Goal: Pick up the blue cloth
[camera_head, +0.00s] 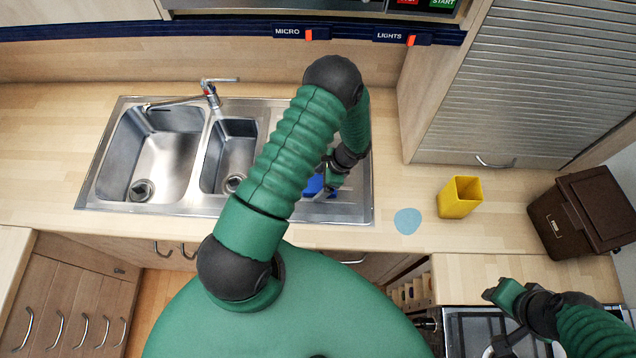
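A bright blue cloth (314,185) lies on the steel drainboard, right of the small sink bowl. It is partly hidden behind my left arm and gripper. My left gripper (329,190) reaches down over the drainboard, right at the cloth's right side. Its fingers are small and partly covered, so I cannot tell whether they are open, shut or touching the cloth.
A double sink (160,160) with a tap (210,93) is left of the drainboard. A flat light blue piece (407,221) and a yellow container (459,197) stand on the counter to the right. A brown bin (580,210) is farther right. The hob (470,330) is below.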

